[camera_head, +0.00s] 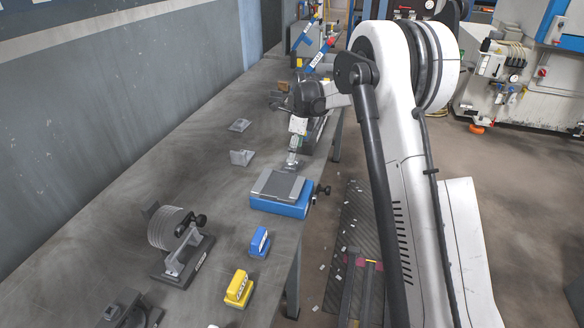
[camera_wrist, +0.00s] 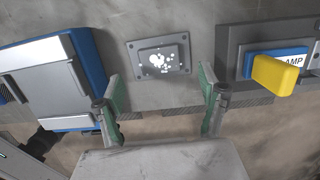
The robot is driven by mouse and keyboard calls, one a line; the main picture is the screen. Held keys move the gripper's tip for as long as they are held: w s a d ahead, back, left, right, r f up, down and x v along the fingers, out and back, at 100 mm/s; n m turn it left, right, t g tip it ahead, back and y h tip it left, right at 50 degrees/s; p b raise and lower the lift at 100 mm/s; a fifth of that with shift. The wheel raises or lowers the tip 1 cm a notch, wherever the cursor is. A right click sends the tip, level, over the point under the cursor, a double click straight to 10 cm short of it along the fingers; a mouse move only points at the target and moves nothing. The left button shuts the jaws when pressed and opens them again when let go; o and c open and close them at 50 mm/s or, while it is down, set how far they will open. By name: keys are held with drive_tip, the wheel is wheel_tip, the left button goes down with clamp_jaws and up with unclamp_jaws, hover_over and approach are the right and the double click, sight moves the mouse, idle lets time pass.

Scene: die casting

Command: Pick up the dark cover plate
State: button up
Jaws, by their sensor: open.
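A small dark grey plate (camera_wrist: 134,57) with a raised, white-speckled middle lies flat on the table in the wrist view. It looks like the dark cover plate. My gripper (camera_wrist: 161,80) is open and empty, its green-padded fingers apart on either side of the view, with the plate beyond and between them. They do not touch it. In the head view my gripper (camera_head: 293,163) hangs just behind the blue vise (camera_head: 280,208), which carries a grey plate (camera_head: 278,185). I cannot make out the small dark plate in the head view; my arm may hide it.
In the wrist view the blue vise (camera_wrist: 88,62) stands left and a grey fixture (camera_wrist: 230,50) with a yellow handle (camera_wrist: 273,74) right. In the head view a blue block (camera_head: 259,242), a yellow block (camera_head: 238,289) and a reel stand (camera_head: 182,255) are nearer.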

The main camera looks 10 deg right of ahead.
sight(292, 166)
drive_tip(key=shift+w+a+f, duration=0.1)
drive_tip(key=shift+a+f, duration=0.1)
drive_tip(key=shift+f, duration=1.2)
drive_tip(key=shift+w+a+f, duration=0.1)
drive_tip(key=shift+a+f, duration=0.05)
drive_tip(key=shift+f, duration=1.2)
drive_tip(key=c, duration=1.8)
